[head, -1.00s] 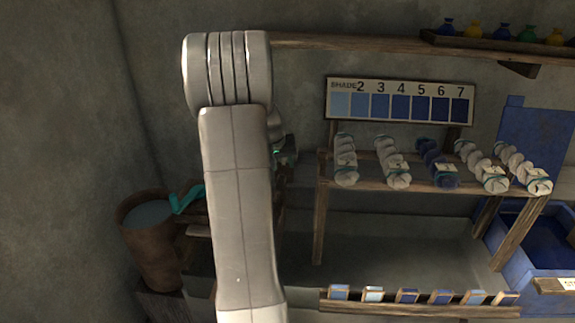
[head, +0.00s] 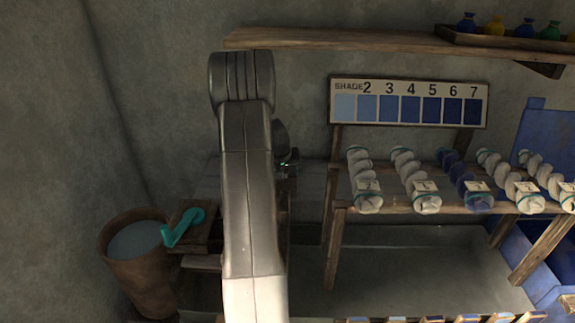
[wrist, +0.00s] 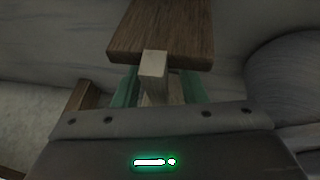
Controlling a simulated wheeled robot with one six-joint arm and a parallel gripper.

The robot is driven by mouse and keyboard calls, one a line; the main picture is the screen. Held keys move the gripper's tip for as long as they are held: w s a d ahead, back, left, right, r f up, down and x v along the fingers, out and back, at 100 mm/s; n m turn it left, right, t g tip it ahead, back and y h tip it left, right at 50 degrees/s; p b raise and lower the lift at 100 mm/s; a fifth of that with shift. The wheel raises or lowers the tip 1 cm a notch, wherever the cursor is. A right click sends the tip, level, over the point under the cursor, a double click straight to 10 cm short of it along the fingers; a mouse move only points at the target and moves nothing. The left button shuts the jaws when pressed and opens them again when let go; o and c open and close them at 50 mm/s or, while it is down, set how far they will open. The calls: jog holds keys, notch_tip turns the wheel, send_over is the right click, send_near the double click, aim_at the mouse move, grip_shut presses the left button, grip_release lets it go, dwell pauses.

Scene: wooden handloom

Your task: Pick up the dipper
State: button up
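My gripper (wrist: 158,88) shows in the wrist view with two teal fingers. A pale wooden piece (wrist: 153,65) stands between them, in front of a brown wooden board (wrist: 160,25). I cannot tell whether the fingers touch this piece. In the head view my arm hides most of the gripper; only a bit of it shows at the arm's right edge. No dipper can be clearly made out. A teal bent handle (head: 182,228) lies on a small wooden block, beside a brown bucket (head: 118,262) holding grey liquid. I cannot tell whether this handle belongs to the dipper.
A wooden rack (head: 338,240) with several yarn skeins stands right of my arm, under a shade chart (head: 408,103). A wall shelf (head: 340,39) runs above. A blue vat (head: 545,285) is at the right. A grey rounded thing (wrist: 288,80) fills the wrist view's right side.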

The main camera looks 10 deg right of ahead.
grip_shut()
